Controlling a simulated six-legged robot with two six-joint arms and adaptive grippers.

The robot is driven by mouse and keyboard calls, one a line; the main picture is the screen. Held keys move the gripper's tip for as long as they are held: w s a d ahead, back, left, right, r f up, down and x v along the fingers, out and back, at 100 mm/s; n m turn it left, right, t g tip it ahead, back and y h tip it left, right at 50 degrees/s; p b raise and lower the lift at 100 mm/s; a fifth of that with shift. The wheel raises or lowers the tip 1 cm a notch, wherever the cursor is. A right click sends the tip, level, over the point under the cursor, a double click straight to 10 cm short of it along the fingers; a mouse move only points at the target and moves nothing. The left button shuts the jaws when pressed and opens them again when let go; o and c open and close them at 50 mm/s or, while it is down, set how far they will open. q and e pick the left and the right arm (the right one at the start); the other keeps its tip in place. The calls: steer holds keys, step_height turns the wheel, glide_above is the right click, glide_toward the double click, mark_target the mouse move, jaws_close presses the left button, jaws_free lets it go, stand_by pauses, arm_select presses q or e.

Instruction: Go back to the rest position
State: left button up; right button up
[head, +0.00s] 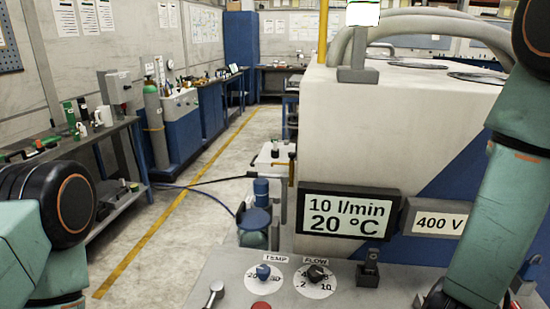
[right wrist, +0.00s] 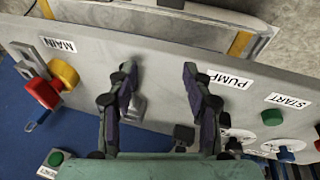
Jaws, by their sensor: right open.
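My right gripper (right wrist: 158,72) is open in the right wrist view, with its two dark fingers apart over a grey control panel (right wrist: 170,62). I see nothing held between the fingers. A small grey lever (right wrist: 138,108) shows behind and beside the left finger; I cannot tell whether they touch. In the head view my right arm comes down along the right edge, and its gripper is not clearly seen. My left arm is at the left edge of the head view, and its gripper is out of the picture.
The panel has a red-and-yellow MAIN switch (right wrist: 52,85), a PUMP label (right wrist: 231,80) and a green START button (right wrist: 272,117). In the head view, TEMP (head: 263,272) and FLOW (head: 316,273) knobs sit below a display (head: 349,213) reading 10 l/min, 20 °C. Open floor (head: 185,235) lies left.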

steer(key=s+a+f+n+g+y, duration=0.1)
steer(key=s+a+f+g+y, duration=0.35)
steer(key=s+f, duration=1)
step_height(320, 180, down, 13)
steer(key=a+t+h+b, duration=0.1)
steer(key=t+b, duration=0.1)
steer(key=b, duration=1.2)
steer(key=shift+s+a+f+h, duration=0.15)
steer(key=shift+f+h, duration=0.05)
steer(key=shift+h, duration=0.15)
steer(key=shift+t, duration=0.25)
